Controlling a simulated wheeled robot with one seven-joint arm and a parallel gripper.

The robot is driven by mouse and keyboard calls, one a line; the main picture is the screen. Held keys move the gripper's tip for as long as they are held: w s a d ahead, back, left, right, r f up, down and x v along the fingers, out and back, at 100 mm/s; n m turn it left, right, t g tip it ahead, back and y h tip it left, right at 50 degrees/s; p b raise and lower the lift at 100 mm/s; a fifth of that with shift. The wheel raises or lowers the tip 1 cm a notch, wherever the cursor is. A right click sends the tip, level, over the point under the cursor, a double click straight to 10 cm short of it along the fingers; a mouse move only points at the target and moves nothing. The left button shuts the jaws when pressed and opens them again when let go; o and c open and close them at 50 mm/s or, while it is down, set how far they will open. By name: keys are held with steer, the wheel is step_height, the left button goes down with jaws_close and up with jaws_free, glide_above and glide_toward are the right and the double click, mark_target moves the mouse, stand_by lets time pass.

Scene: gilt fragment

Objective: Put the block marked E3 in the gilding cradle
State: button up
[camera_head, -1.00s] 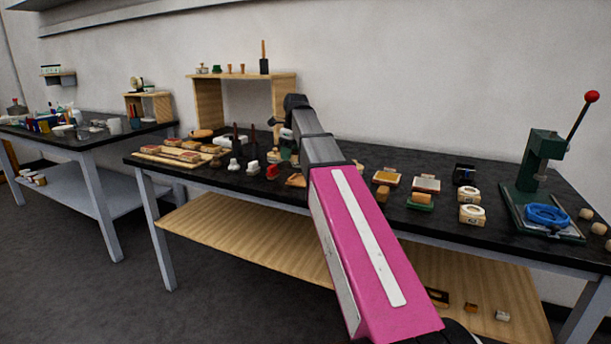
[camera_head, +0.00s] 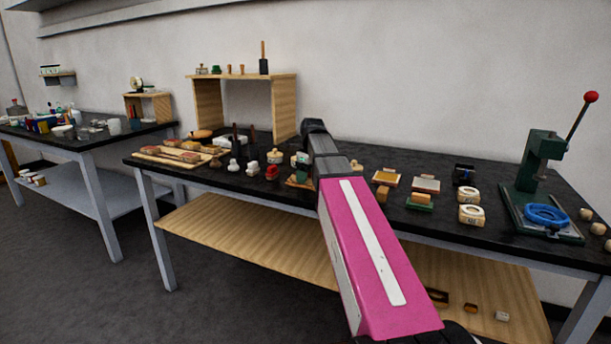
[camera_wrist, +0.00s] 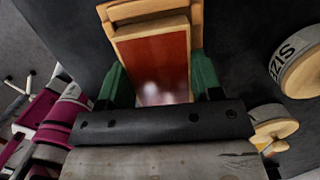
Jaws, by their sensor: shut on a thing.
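In the wrist view, my gripper (camera_wrist: 160,88) has its two green fingers on either side of a wooden block (camera_wrist: 153,58) with a red-brown face and is shut on it. No E3 mark can be read on the face I see. A pale wooden piece with raised sides (camera_wrist: 150,11) lies right against the block's far end; it may be the gilding cradle, and I cannot tell whether the block rests in it.
In the wrist view, a round pot lettered SIZE (camera_wrist: 298,62) and another round pot (camera_wrist: 275,127) stand at the right. In the head view, the black bench holds pale pots (camera_head: 471,214), a block on a green base (camera_head: 420,200) and a green press (camera_head: 540,165).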

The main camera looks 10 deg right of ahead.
mark_target(310, 175)
steer(key=o, duration=1)
steer(key=shift+f, duration=0.1)
step_height(310, 175, up, 12)
steer(key=s+d, duration=0.1)
steer(key=shift+d, duration=0.25)
